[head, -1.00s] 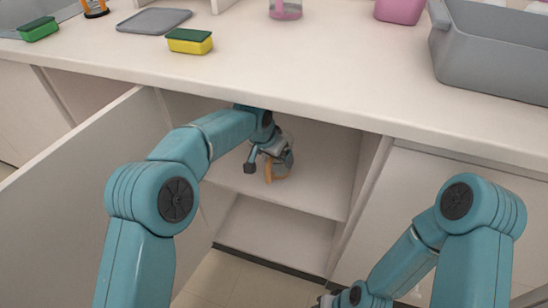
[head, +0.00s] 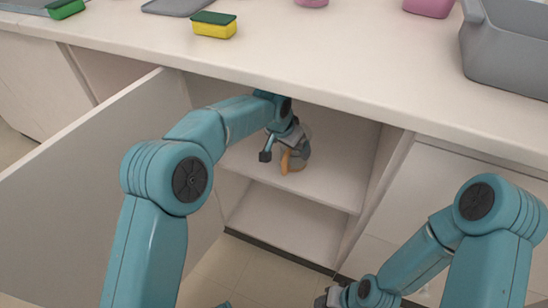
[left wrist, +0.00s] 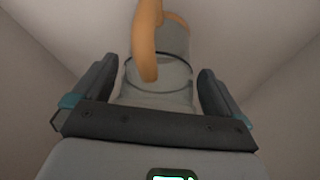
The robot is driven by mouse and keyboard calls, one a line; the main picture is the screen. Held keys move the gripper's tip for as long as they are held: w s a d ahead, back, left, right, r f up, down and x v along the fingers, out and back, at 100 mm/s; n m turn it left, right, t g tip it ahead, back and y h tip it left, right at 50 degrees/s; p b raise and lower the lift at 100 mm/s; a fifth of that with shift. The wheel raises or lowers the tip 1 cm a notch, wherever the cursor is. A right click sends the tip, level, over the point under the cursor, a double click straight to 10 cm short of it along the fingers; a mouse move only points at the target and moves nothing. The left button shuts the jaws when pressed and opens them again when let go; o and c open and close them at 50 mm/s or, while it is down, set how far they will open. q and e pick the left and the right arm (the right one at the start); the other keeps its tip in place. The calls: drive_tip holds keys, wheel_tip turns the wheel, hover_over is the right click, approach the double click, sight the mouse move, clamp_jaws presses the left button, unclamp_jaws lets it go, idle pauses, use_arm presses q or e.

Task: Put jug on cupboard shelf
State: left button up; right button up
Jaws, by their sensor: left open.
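The jug (head: 305,152), grey with an orange handle (head: 290,162), stands on the upper shelf (head: 330,190) inside the open cupboard. My left gripper (head: 281,146) reaches into the cupboard under the counter and is at the jug, partly covering it. In the left wrist view the jug (left wrist: 160,85) lies ahead between the two spread fingers of my left gripper (left wrist: 152,80), with clear gaps at both sides. The handle runs down its front. My right gripper (head: 330,298) shows only partly at the bottom edge; its fingers cannot be made out.
The cupboard door (head: 90,190) stands open at the left. The counter (head: 340,65) overhangs my left arm and carries a yellow-green sponge (head: 213,27) and a grey bin (head: 515,55). A lower shelf (head: 285,220) is empty.

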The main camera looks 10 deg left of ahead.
use_arm(q)
drive_tip(key=s+a+p, duration=0.1)
drive_tip(key=s+a, duration=0.5)
drive_tip(key=s, duration=0.4)
drive_tip(key=s+a+f+n+g+h, duration=0.1)
drive_tip(key=s+a+f+n+g, duration=0.2)
drive_tip(key=s+f, duration=1.25)
drive_tip(key=s+a+f+n, duration=0.1)
drive_tip(key=s+f+n, duration=0.4)
drive_tip(key=s, duration=0.5)
drive_tip(key=shift+s+a+f+n, duration=0.15)
drive_tip(key=shift+a+f+n, duration=0.2)
drive_tip(key=shift+f, duration=0.25)
